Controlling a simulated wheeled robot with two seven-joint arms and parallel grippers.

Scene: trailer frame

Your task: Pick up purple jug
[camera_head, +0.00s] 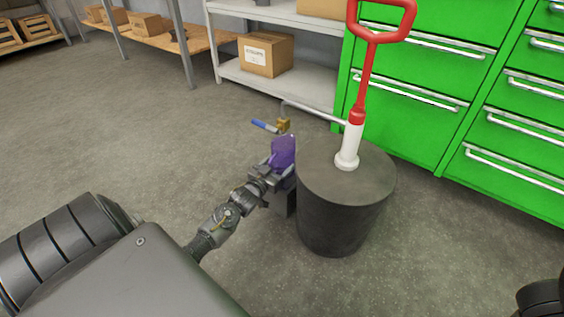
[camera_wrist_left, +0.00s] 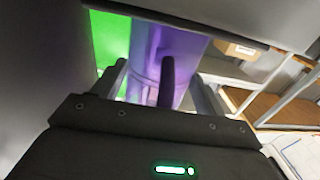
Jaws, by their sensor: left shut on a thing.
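The purple jug (camera_head: 284,152) is between the fingers of my left gripper (camera_head: 272,170), just left of the dark cylinder. In the left wrist view the jug (camera_wrist_left: 150,48) fills the space between the two fingers of the left gripper (camera_wrist_left: 160,88), and a dark upright piece stands in front of it. My left gripper is shut on the jug. The jug's lower part is hidden by the gripper, so I cannot tell whether it rests on anything. My right gripper is not in view.
A dark grey cylinder (camera_head: 340,215) stands beside the jug, with a red-handled pump (camera_head: 362,90) on top. A brass fitting with a blue lever (camera_head: 266,126) is behind the jug. Green drawers (camera_head: 425,110) and a shelf with a cardboard box (camera_head: 266,54) stand at the back. Floor at left is clear.

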